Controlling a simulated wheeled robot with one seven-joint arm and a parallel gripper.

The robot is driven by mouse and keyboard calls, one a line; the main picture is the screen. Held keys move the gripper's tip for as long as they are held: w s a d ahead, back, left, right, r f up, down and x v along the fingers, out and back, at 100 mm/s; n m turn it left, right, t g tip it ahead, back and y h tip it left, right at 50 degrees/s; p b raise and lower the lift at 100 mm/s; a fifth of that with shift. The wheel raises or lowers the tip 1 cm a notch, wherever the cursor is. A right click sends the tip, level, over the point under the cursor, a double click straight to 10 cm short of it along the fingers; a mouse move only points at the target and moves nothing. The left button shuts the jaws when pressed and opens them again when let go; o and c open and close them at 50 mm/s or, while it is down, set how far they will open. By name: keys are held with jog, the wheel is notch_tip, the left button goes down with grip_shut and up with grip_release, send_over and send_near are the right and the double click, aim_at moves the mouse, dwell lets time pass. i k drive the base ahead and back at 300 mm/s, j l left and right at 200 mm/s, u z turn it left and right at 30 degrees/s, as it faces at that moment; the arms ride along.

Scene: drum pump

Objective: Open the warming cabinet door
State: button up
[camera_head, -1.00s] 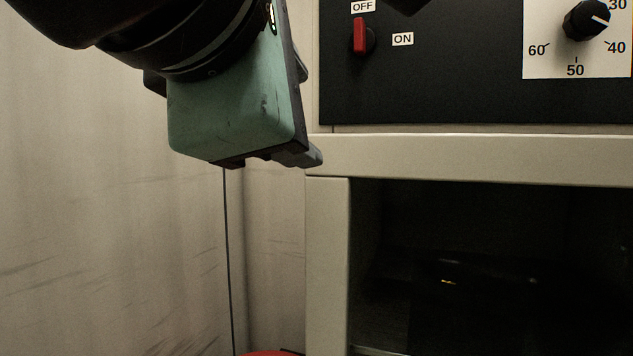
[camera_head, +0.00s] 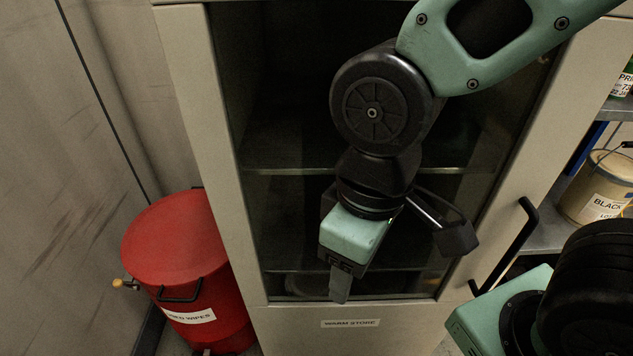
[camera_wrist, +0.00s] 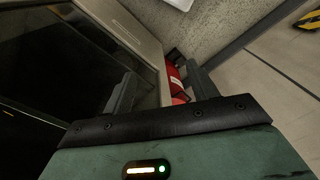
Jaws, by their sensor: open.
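The warming cabinet door (camera_head: 235,200) fills the middle of the head view. It has a pale frame around dark glass and appears shut. Its black bar handle (camera_head: 513,243) is on the right side of the frame, slanting in the picture. My gripper (camera_head: 341,288) is in front of the lower glass, pointing down, well left of the handle and apart from it. In the wrist view its two fingers stand spread with nothing held between them, and the cabinet (camera_wrist: 135,35) is at the left. The handle does not show in the wrist view.
A red used-wipes bin (camera_head: 178,245) stands left of the cabinet, against the wall; it also shows beyond my fingers in the wrist view (camera_wrist: 175,82). A shelf (camera_head: 550,238) with a labelled can (camera_head: 597,190) is at the right. Floor is clear at right in the wrist view.

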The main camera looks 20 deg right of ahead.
aim_at(576, 76)
jog(key=k+j+z, duration=0.75)
